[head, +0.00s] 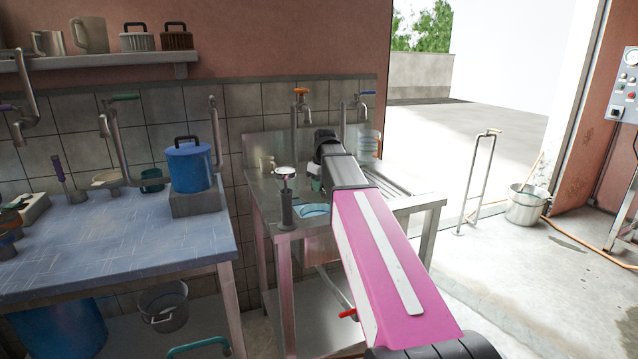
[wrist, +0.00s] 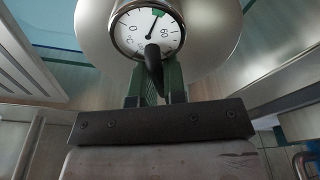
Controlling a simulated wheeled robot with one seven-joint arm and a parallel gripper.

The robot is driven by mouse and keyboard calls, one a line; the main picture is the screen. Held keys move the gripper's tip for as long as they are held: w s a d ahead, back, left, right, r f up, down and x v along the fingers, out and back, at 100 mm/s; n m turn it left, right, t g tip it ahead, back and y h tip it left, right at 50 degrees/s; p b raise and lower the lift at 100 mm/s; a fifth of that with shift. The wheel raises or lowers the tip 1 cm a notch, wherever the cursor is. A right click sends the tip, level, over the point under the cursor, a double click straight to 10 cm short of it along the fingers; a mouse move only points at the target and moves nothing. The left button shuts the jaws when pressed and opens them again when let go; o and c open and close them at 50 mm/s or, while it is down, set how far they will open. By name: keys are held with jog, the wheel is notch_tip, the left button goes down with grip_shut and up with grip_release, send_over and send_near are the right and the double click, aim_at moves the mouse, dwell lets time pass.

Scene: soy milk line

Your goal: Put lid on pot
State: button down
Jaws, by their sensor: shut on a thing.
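In the wrist view, my gripper (wrist: 158,92) is shut on a dark handle-like piece (wrist: 154,68) between its dark green fingers. Just beyond it is a large, rounded, shiny metal thing (wrist: 215,38), seemingly the lid, with a white dial gauge (wrist: 150,32) in front. I cannot tell whether the metal thing touches anything below. In the head view, my arm reaches over the steel bench (head: 405,200) and hides most of what is behind it; the fingers do not show clearly there. I cannot single out the pot for certain.
A blue lidded container (head: 189,170) stands on a grey block on the blue-topped table (head: 120,245) to the left. A dark post with a round white top (head: 286,200) stands at the bench's front left. Taps line the wall. A bucket (head: 525,205) stands on the floor to the right.

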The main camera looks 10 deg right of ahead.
aim_at(319, 196)
jog(key=shift+f, duration=2.3)
jog(key=shift+f, duration=0.25)
jog(key=shift+f, duration=1.05)
jog(key=c, duration=1.1)
grip_release()
jog(key=shift+r, duration=0.1)
